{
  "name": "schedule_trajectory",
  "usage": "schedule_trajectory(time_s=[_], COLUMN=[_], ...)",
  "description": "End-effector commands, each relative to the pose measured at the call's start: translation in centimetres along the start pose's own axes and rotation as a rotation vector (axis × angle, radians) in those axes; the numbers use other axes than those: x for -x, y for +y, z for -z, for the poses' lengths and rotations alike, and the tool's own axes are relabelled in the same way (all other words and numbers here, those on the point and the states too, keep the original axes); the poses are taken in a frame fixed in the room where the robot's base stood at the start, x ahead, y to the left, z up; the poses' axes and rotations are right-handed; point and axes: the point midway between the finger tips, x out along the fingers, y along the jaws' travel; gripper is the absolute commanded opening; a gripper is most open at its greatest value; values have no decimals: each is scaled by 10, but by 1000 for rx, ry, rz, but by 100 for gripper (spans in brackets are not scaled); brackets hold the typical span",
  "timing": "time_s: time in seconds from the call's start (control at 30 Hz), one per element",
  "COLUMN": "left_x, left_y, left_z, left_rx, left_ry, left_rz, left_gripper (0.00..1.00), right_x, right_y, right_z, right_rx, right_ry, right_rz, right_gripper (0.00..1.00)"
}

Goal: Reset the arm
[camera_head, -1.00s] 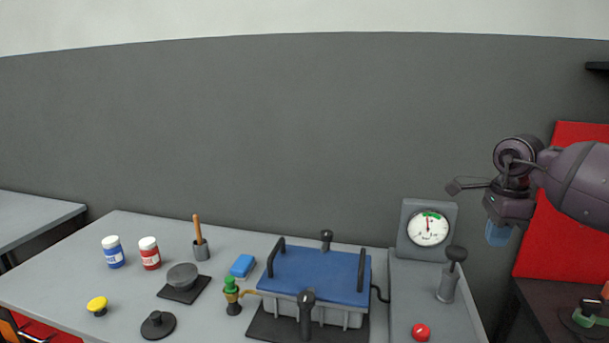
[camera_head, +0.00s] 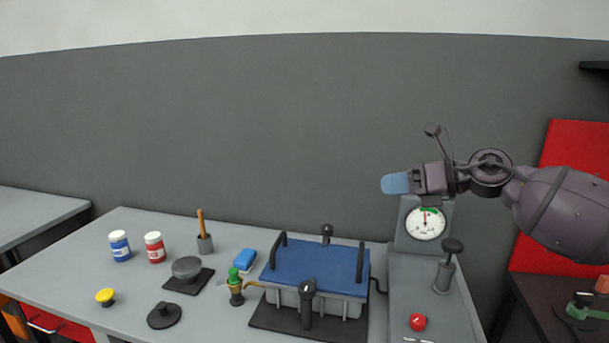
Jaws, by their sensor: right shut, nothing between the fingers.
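My right gripper (camera_head: 394,183) comes in from the right, raised above the table. Its blue fingertips point left and are closed together with nothing between them. It is in front of the top of the dial gauge (camera_head: 426,224) and touches nothing that I can see. My left gripper is not in view. The blue-topped box (camera_head: 312,270) with black handles stands on a dark base, below and left of the right gripper.
The grey table (camera_head: 90,250) carries a blue jar (camera_head: 119,246), a red jar (camera_head: 155,247), a yellow knob (camera_head: 105,297), a red button (camera_head: 417,322) and a black-topped plunger (camera_head: 446,268). A red panel (camera_head: 570,210) stands at right. The air above the table's left is free.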

Motion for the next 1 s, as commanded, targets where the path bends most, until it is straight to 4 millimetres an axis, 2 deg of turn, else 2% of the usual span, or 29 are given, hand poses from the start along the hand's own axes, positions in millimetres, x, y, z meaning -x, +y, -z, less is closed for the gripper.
schedule_trajectory(time_s=[0.03, 0.17, 0.37, 0.47, 0.57, 0.73, 0.87, 1.0], left_x=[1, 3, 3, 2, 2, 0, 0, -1], left_y=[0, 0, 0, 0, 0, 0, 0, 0], left_z=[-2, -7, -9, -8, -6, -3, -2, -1], left_rx=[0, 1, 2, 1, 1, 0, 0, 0], left_ry=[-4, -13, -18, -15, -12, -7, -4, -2], left_rz=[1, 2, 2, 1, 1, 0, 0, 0], left_gripper=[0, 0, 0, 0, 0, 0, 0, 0], right_x=[-11, -25, -26, -23, -18, -6, 4, 17], right_y=[7, 12, -10, -26, -42, -63, -71, -71], right_z=[4, 10, 47, 77, 113, 185, 246, 312], right_rx=[-113, -449, -963, -1203, -1429, -1778, -2010, -2217], right_ry=[-91, -328, -611, -727, -831, -988, -1099, -1209], right_rz=[-53, -165, -258, -275, -278, -259, -232, -200], right_gripper=[0, 0, 0, 0, 0, 0, 0, 0])
